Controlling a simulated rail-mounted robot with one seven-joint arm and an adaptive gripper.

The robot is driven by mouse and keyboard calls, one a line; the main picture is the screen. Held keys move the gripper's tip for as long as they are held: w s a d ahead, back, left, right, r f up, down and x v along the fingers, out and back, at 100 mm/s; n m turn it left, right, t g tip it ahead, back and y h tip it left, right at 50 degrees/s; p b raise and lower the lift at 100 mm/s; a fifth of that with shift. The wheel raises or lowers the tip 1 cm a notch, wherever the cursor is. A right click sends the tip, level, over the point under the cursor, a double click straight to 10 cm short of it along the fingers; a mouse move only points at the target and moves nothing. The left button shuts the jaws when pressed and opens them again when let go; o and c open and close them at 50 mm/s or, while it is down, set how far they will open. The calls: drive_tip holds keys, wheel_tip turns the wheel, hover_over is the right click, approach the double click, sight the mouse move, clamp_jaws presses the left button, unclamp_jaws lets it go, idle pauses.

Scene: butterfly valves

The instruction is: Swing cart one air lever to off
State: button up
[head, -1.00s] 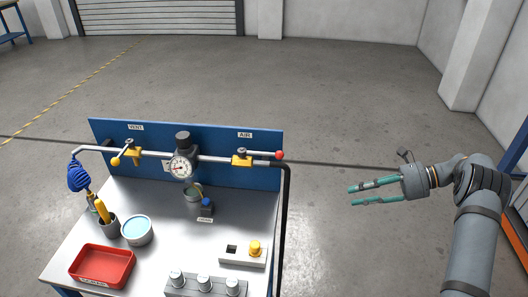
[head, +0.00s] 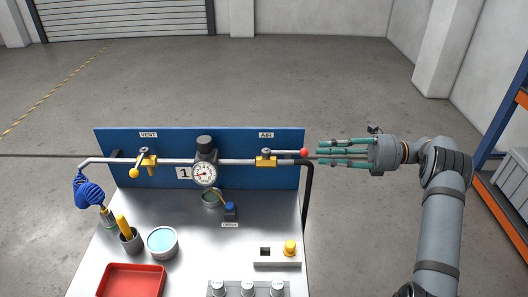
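The cart's blue back panel (head: 225,136) carries a "1" sign (head: 184,173) and a silver pipe. The air valve (head: 265,161) is a yellow body on the pipe under the AIR label (head: 266,135). Its lever (head: 286,153) lies along the pipe, pointing right, and ends in a red ball (head: 304,153). My gripper (head: 320,152) is open and empty just right of the ball, at about its height in the picture, fingers pointing left. A small gap shows between ball and fingertips; depth is hard to tell.
The vent valve (head: 147,160) has a yellow-ball lever (head: 134,173) angled down left. A gauge (head: 204,173) sits mid-pipe. A black hose (head: 307,194) drops at the panel's right end. A red tray (head: 132,281) and cups stand on the cart.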

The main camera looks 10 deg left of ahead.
sight(299, 152)
drive_tip(key=a+p, duration=0.1)
drive_tip(key=a, duration=0.2)
drive_tip(key=a+p, duration=0.1)
drive_tip(key=a, duration=0.2)
drive_tip(key=s+a+p, duration=0.1)
drive_tip(key=a, duration=0.2)
drive_tip(key=shift+r, duration=0.15)
drive_tip(key=shift+s+a, duration=0.1)
drive_tip(key=shift+a, duration=0.65)
drive_tip(key=shift+c, duration=0.7)
clamp_jaws()
